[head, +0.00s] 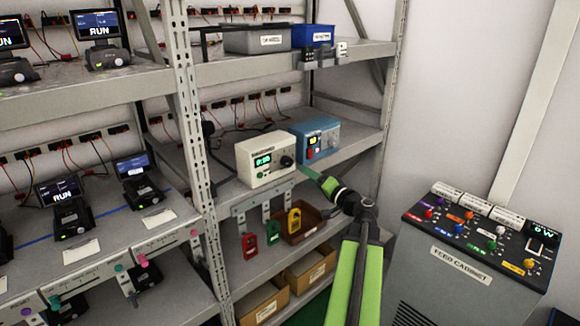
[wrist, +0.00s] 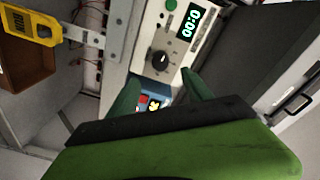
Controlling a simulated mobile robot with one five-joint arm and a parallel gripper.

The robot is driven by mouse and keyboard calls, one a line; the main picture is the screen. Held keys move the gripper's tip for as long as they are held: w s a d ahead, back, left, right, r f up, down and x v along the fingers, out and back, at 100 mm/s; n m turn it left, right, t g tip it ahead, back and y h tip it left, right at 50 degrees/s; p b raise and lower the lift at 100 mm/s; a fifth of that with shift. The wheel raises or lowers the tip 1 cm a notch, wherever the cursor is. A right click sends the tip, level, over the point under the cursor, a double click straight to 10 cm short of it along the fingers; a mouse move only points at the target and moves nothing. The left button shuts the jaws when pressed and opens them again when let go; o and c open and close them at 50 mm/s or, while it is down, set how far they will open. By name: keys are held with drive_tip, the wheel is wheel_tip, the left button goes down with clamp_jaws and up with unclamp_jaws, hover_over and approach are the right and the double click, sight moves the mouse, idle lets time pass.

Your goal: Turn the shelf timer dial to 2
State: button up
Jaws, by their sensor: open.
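The shelf timer (head: 264,158) is a cream box on the middle shelf, with a green-lit display, a green button and a black round dial (head: 287,161). In the wrist view the timer's face (wrist: 170,38) is tilted, its display (wrist: 191,22) seems to read 0:00, and the dial (wrist: 161,61) is clear to see. The number the dial points to is too small to read. My gripper (head: 305,170) is just right of the timer's front. In the wrist view my gripper (wrist: 161,75) is open and empty, the dial just beyond and between its fingertips.
A blue box (head: 318,138) with a red switch stands close right of the timer. Red, green and yellow tags (head: 293,221) hang below the shelf edge. A control cabinet (head: 470,250) stands at the right. A rack upright (head: 190,130) is left of the timer.

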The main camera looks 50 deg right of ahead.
sight(289, 164)
drive_tip(key=w, duration=0.3)
drive_tip(key=w+d, duration=0.1)
drive_tip(key=w, duration=0.6)
drive_tip(key=shift+w+d, duration=0.3)
drive_tip(key=shift+w, duration=0.05)
